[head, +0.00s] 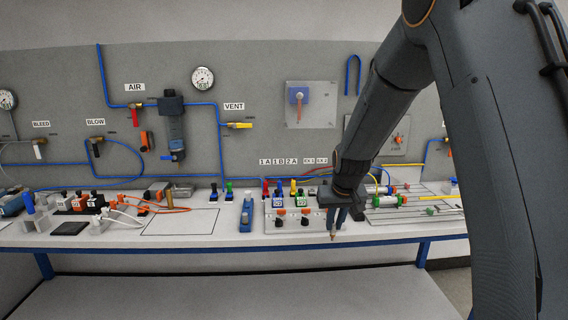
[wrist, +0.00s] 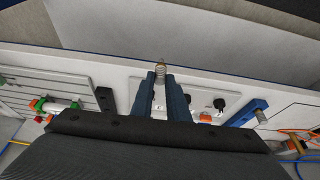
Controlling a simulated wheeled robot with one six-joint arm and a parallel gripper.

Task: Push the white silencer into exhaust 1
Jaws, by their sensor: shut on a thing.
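In the wrist view the silencer (wrist: 160,68) looks pale with a brass-coloured ribbed part, between the tips of my gripper (wrist: 160,80). It is clear of the bench. A label that seems to read EX1 (head: 308,161) is on the back wall above the valve plate (head: 292,229). I cannot tell which opening is exhaust 1.
Black knobs with orange parts (head: 279,220) stand on the valve plate, beside coloured fittings (head: 277,197). A blue upright device (head: 247,213) is left of it. Cylinders with green and orange ends (head: 388,201) lie to the right. An outlined area of bench (head: 180,222) is clear.

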